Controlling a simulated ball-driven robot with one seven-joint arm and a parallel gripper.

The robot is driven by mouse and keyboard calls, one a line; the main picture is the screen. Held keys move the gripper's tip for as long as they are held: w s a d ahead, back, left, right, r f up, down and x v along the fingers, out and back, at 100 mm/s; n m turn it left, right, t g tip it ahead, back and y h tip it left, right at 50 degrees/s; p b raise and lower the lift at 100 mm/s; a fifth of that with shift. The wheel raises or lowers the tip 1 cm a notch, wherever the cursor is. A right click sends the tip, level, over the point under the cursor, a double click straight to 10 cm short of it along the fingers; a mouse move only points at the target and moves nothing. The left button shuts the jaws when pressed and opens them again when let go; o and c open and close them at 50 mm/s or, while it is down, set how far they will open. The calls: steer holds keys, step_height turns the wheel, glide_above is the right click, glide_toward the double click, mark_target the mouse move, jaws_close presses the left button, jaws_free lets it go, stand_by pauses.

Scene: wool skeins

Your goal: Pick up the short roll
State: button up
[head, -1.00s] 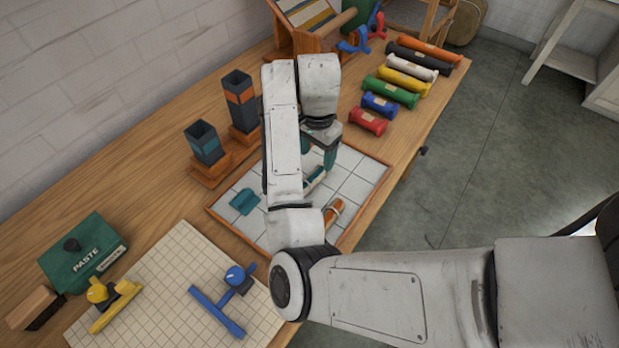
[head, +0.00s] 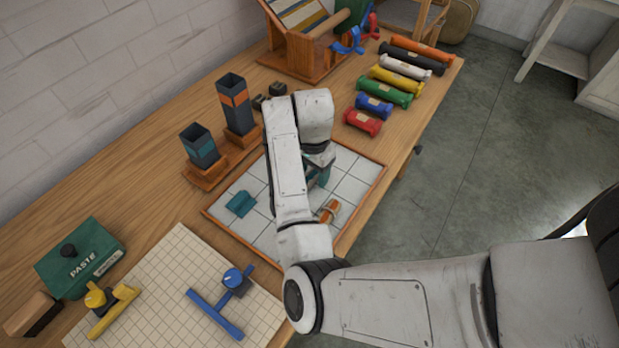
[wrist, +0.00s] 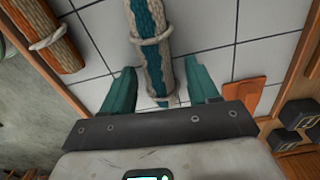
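In the wrist view a teal roll (wrist: 153,45) with pale ties lies on the white tiled tray (head: 349,191). An orange-brown roll (wrist: 43,38) with a pale tie lies to its left. The orange-brown roll also shows in the head view (head: 328,211), where my arm hides most or all of the teal roll. My gripper (wrist: 160,88) is open, with one teal finger on each side of the teal roll and gaps visible between. Neither roll's full length shows, so I cannot tell which is shorter.
A teal piece (head: 241,204) lies on the tray, and an orange piece (wrist: 250,90) lies right of my gripper. Two dark upright holders (head: 236,105) (head: 200,147) stand behind the tray. Several coloured rolls (head: 389,91) lie in a row at the table's right.

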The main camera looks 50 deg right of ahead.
steer(key=c, duration=1)
steer(key=shift+o, duration=0.2)
steer(key=shift+r, duration=0.1)
